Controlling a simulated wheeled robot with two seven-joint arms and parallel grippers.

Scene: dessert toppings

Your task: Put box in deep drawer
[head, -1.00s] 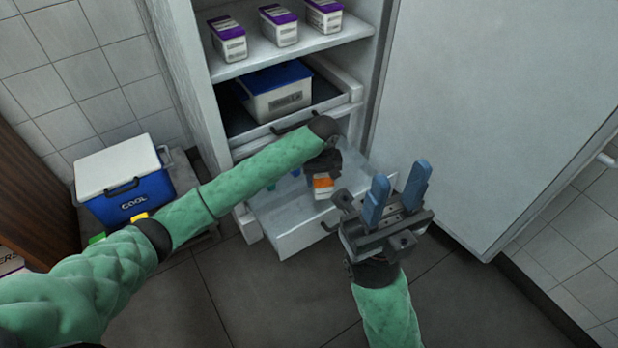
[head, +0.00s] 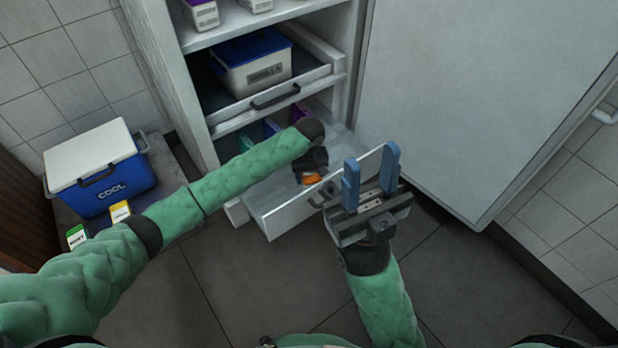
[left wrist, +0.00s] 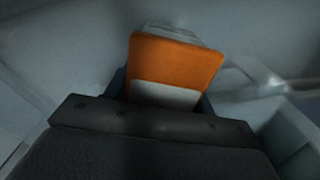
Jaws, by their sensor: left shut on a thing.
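An orange and white box (head: 312,179) is held by my left gripper (head: 311,170), over or inside the open deep drawer (head: 292,212) at the bottom of the freezer. The left wrist view shows the box (left wrist: 176,62), orange above with a pale lower panel, between blue fingertips. I cannot tell whether the box touches the drawer floor. My left arm hides part of the drawer. My right gripper (head: 370,178) is open and empty, with two upright blue fingers, in front of the drawer's right side.
A blue-lidded tub (head: 253,66) sits in the shallow drawer above. The open freezer door (head: 470,110) stands at right. A blue and white cooler (head: 100,172) is at left.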

